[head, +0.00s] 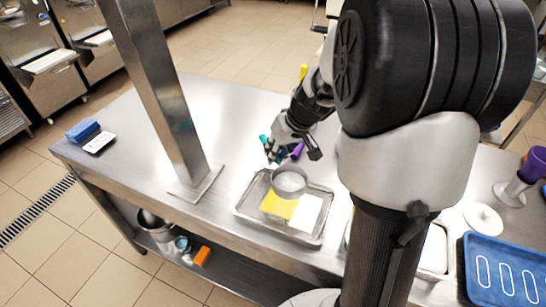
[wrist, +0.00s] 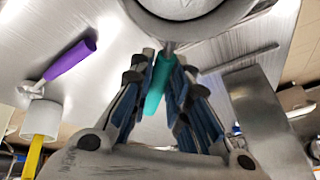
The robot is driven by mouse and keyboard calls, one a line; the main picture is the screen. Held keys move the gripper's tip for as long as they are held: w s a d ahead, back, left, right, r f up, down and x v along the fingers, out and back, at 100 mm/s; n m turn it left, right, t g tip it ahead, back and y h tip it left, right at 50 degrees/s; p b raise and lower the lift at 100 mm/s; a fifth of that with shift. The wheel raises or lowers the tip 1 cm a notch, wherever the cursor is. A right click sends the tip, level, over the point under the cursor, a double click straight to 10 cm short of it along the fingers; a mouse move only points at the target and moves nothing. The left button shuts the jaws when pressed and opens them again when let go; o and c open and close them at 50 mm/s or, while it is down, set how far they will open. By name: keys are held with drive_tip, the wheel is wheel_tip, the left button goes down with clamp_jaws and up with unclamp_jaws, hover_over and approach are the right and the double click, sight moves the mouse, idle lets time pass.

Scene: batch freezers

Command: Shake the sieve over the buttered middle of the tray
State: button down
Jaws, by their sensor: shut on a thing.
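The sieve (head: 289,182), a round grey metal rim with a mesh, is held above the back part of the shallow metal tray (head: 313,241). In the tray a yellow patch (head: 277,207) lies left of a white patch (head: 307,213). The sieve overlaps the yellow patch's back edge in the head view. My gripper (head: 284,155) is behind the sieve, shut on its teal handle (wrist: 154,88). In the wrist view, the sieve's rim (wrist: 184,8) is cut off at the top and the handle runs between the fingers.
A purple-handled tool (wrist: 70,60) lies on the steel table beside my gripper. A metal post (head: 160,95) stands left of the tray. A blue block (head: 83,130) is at the far left, a blue tray (head: 500,270) at the right. The table left of the post is mostly clear.

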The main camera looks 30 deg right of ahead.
drive_tip(key=s+a, duration=0.2)
drive_tip(key=a, duration=0.1)
drive_tip(key=shift+s, duration=0.1)
idle(2.8)
